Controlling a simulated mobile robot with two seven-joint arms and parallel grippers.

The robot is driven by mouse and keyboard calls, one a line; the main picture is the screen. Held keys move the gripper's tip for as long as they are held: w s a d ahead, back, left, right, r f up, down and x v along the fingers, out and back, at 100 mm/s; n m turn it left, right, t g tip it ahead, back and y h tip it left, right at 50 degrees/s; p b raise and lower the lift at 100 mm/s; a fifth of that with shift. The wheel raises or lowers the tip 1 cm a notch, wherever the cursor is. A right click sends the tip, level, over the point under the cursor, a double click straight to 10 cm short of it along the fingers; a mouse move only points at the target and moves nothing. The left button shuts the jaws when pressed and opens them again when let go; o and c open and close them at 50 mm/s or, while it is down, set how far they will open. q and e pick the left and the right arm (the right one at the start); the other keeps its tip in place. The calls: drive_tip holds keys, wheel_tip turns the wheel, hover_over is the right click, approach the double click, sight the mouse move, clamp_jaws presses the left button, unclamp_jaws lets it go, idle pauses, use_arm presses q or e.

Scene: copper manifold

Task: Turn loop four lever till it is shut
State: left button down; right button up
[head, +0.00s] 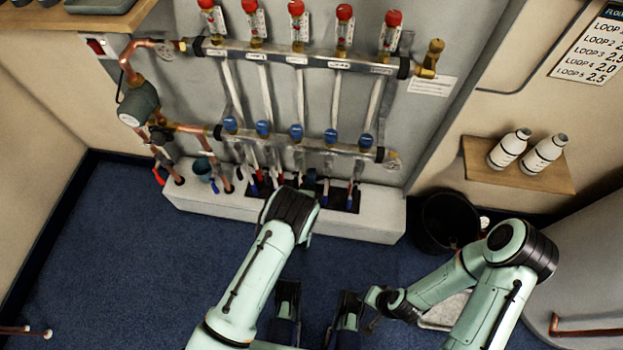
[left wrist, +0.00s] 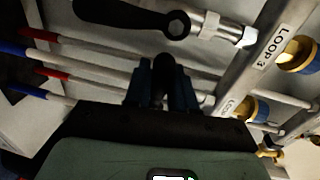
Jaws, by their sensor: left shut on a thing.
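My left gripper (left wrist: 163,88) is shut on a dark lever end (left wrist: 164,66) in the left wrist view, with one finger on each side. The lever is mostly hidden by the fingers, so its angle cannot be told. It lies by the pipe leading to the partly hidden label beyond the LOOP 3 label (left wrist: 270,47). A second black lever (left wrist: 125,15) with a round end lies along the LOOP 3 pipe. In the head view my left wrist hides the gripped spot below the lower manifold bar (head: 310,146). My right gripper cannot be made out clearly near my right forearm.
Red-capped flow meters (head: 297,25) line the upper bar, and blue caps (head: 297,131) line the lower one. Red and blue-marked pipes run close around my left gripper. A black bucket (head: 445,222) stands right of the white plinth (head: 380,225). Blue floor is free at left.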

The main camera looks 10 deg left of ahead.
use_arm(q)
drive_tip(key=shift+a+r+m, duration=0.2)
drive_tip(key=shift+m, duration=0.1)
use_arm(e)
drive_tip(key=shift+s+r, duration=0.1)
drive_tip(key=shift+s, duration=0.05)
use_arm(q)
drive_tip(key=c, duration=1.1)
unclamp_jaws()
use_arm(e)
drive_tip(key=shift+a, duration=0.1)
use_arm(q)
drive_tip(key=shift+s+d, duration=0.1)
drive_tip(key=shift+s, duration=0.3)
drive_tip(key=s, duration=0.4)
drive_tip(key=s+r+p, duration=0.1)
drive_tip(key=s, duration=0.3)
drive_tip(key=s+r+p, duration=0.1)
drive_tip(key=s, duration=0.3)
drive_tip(key=shift+s, duration=0.3)
use_arm(e)
drive_tip(key=shift+g+y, duration=0.3)
drive_tip(key=shift+g, duration=0.3)
drive_tip(key=s+r, duration=0.1)
drive_tip(key=s+a+r, duration=0.1)
drive_tip(key=s+r, duration=0.1)
drive_tip(key=shift+s+a, duration=0.3)
drive_tip(key=shift+s, duration=0.05)
